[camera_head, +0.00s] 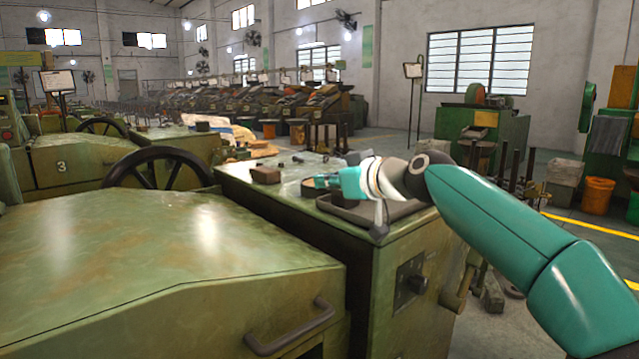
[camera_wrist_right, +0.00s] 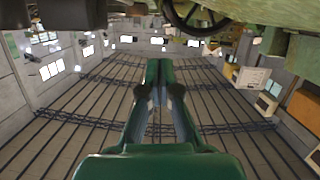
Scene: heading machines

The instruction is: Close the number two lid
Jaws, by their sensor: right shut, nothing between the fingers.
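A large worn green machine lid (camera_head: 170,240) fills the lower left of the head view. It has a curved handle (camera_head: 290,335) on its front face, and no number shows on it. The lid looks lowered, but I cannot tell whether it is fully seated. My right gripper (camera_head: 318,183) is over the machine's flat top, behind and right of the handle and apart from it. In the wrist view its fingers (camera_wrist_right: 160,75) are together with nothing between them. My left gripper is not in view.
A black handwheel (camera_head: 158,172) stands behind the lid. The flat machine top (camera_head: 235,172) carries a small brown block (camera_head: 266,175) and a tray (camera_head: 375,217). A machine marked 3 (camera_head: 75,160) is at the far left.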

